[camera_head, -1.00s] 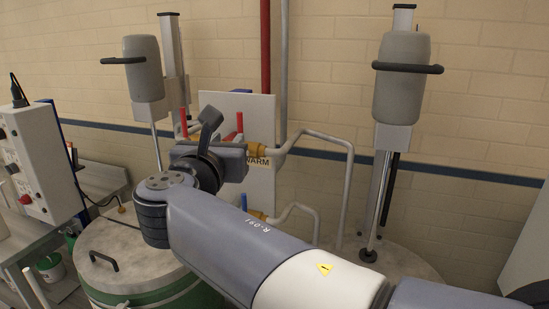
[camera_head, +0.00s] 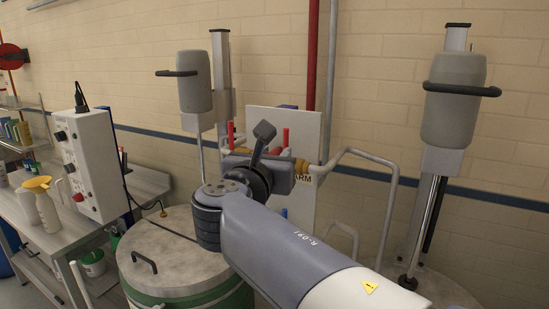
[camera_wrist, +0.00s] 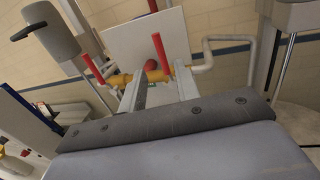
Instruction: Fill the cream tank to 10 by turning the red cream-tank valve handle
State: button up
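In the wrist view, my gripper (camera_wrist: 160,70) is open, its two grey fingers apart and pointing at a yellow-brass valve body (camera_wrist: 124,79) on a pale panel. One red handle (camera_wrist: 159,50) stands upright close to the fingertips; I cannot tell whether they touch. A second red handle (camera_wrist: 92,68) slants on the left. In the head view, red handles (camera_head: 285,138) (camera_head: 230,135) show behind my wrist, which hides the fingers. A green tank with a grey lid (camera_head: 180,265) stands below. I cannot tell which handle is the cream tank's, and no level readout is legible.
Bent grey pipes (camera_head: 392,200) run right of the panel (camera_head: 312,125). Grey mixers on posts stand left (camera_head: 196,93) and right (camera_head: 455,100). A white control box (camera_head: 92,165) with knobs and a bench with bottles (camera_head: 46,205) are at left.

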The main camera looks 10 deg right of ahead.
aim_at(285, 142)
jog(key=shift+x, duration=4.7)
jog(key=shift+c, duration=0.4)
grip_shut()
jog(key=shift+f, duration=0.1)
